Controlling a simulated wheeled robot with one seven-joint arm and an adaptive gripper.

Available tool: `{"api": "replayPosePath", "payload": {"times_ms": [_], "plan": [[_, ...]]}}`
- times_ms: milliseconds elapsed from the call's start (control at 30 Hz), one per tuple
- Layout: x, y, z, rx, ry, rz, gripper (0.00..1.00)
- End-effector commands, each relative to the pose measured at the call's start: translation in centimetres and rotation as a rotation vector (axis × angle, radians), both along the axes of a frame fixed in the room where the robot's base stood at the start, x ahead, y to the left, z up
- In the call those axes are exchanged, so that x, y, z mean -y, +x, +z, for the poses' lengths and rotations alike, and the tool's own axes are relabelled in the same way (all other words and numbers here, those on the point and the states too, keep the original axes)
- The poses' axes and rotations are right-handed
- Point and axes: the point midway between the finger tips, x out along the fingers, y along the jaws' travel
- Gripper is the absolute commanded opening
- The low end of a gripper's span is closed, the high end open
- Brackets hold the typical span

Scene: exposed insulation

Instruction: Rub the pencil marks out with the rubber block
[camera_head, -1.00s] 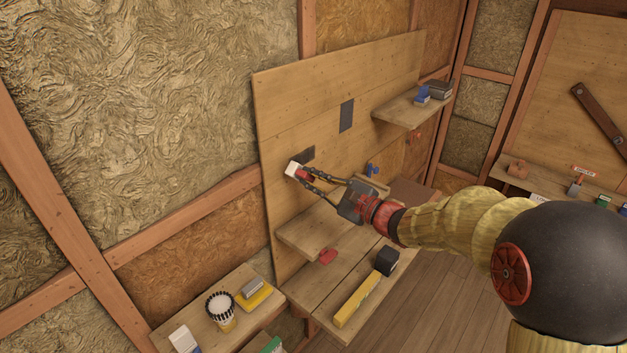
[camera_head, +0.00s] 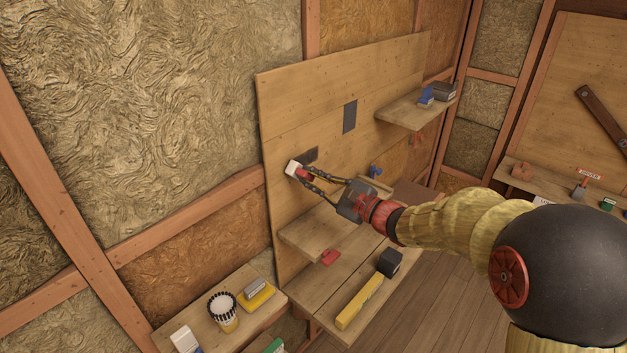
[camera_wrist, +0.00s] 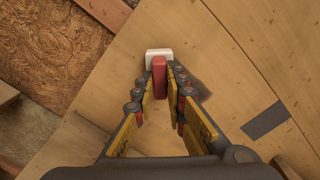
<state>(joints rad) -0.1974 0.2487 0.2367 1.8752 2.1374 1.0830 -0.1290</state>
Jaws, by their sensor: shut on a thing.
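My gripper (camera_head: 303,174) is shut on the rubber block (camera_head: 292,167), which has a white end and a red body. In the wrist view the block (camera_wrist: 158,55) sits between my fingertips, its white end against or very close to the wooden board (camera_wrist: 225,55); I cannot tell if it touches. A second dark patch (camera_head: 350,116) is higher and further right on the board, and shows clear in the wrist view (camera_wrist: 266,120).
A shelf (camera_head: 400,108) with a blue item and a grey block juts out at upper right. A lower ledge (camera_head: 312,238) and a bench with a yellow bar (camera_head: 358,303) stand below my gripper.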

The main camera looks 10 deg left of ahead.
Motion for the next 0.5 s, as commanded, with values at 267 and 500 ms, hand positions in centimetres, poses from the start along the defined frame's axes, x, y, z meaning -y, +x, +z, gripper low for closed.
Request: {"api": "replayPosePath", "payload": {"times_ms": [267,500], "plan": [[-0.45,0.28,0.04,0.001,0.001,0.0,0.0],[-0.66,0.46,0.06,0.0,0.001,-0.001,0.0]]}}
